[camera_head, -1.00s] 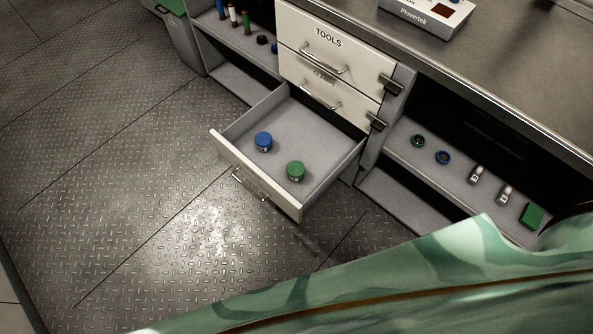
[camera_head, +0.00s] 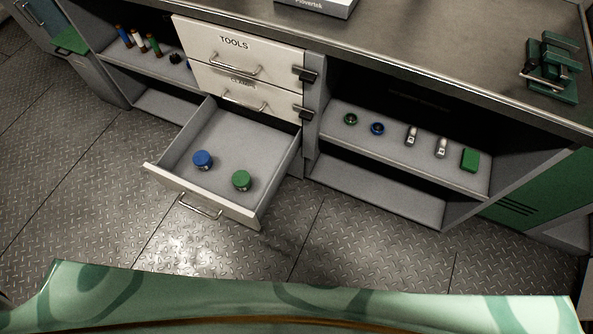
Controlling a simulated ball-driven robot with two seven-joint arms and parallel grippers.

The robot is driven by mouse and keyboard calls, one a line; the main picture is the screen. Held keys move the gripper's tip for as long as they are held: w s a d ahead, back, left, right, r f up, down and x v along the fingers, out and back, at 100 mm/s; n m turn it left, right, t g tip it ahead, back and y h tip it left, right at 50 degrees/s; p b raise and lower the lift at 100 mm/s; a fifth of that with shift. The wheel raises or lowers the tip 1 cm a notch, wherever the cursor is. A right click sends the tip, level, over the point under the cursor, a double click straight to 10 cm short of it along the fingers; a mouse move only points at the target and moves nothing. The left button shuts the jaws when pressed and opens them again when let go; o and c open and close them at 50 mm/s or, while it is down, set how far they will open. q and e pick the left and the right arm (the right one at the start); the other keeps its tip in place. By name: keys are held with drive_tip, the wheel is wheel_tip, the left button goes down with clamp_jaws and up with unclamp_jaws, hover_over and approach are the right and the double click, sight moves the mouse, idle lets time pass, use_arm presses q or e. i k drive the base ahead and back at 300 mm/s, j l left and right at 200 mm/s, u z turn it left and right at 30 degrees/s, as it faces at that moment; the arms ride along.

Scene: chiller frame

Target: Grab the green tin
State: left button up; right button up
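The green tin (camera_head: 241,180) stands upright in the open bottom drawer (camera_head: 222,141), towards its front right. A blue tin (camera_head: 202,160) stands to its left in the same drawer. The drawer is pulled out from the workbench, and its front panel with a metal handle faces the floor area. Neither of my grippers shows in the head view.
Two closed drawers, one marked TOOLS (camera_head: 234,43), sit above the open one. A right shelf (camera_head: 395,150) holds rings, small metal pieces and a green block (camera_head: 469,159). A left shelf holds bottles. A green clamp-like device (camera_head: 551,68) stands on the bench. Floor before the drawer is clear.

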sight(242, 180)
drive_tip(key=j+z, duration=1.1)
drive_tip(key=z, duration=0.15)
drive_tip(key=k+j+z, duration=0.15)
drive_tip(key=j+z, duration=0.25)
drive_tip(key=k+j+z, duration=0.15)
drive_tip(key=z, duration=0.25)
